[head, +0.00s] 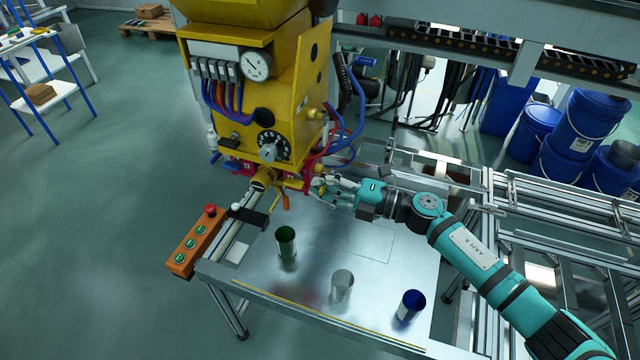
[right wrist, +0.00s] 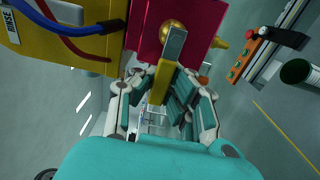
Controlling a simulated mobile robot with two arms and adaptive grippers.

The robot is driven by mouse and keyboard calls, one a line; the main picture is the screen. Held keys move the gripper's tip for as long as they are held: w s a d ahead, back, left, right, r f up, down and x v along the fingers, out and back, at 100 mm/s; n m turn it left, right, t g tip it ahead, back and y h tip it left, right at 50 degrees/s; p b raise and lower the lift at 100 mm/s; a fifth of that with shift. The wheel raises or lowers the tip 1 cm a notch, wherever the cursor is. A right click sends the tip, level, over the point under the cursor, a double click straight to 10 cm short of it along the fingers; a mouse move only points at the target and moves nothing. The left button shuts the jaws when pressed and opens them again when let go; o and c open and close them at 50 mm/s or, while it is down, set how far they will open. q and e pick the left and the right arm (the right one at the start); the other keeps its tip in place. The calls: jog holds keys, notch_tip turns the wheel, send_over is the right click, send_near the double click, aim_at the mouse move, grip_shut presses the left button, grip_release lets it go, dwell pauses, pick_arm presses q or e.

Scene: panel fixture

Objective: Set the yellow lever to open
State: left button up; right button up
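The yellow lever (right wrist: 166,72) shows in the right wrist view as a flat bar on a brass pivot (right wrist: 173,27), in front of a red block (right wrist: 150,40). It reaches down between the fingers of my right gripper (right wrist: 160,88). The fingers stand apart on either side of the lever, and I cannot tell whether one touches it. In the head view my right gripper (head: 322,185) is at the lower right of the yellow machine (head: 285,105); the lever is hard to make out there. No open or closed marking is readable. My left gripper is not in view.
Green (head: 286,242), grey (head: 342,286) and blue (head: 410,306) cups stand on the metal table (head: 315,265). An orange button box (head: 196,240) is at its left edge. Red and blue hoses (head: 345,135) hang beside the machine. Blue buckets (head: 575,125) stand at the back right.

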jog(key=o, duration=0.7)
jog(key=shift+d, duration=0.5)
jog(key=shift+a, duration=0.15)
jog(key=shift+a, duration=0.1)
jog(key=v, duration=1.2)
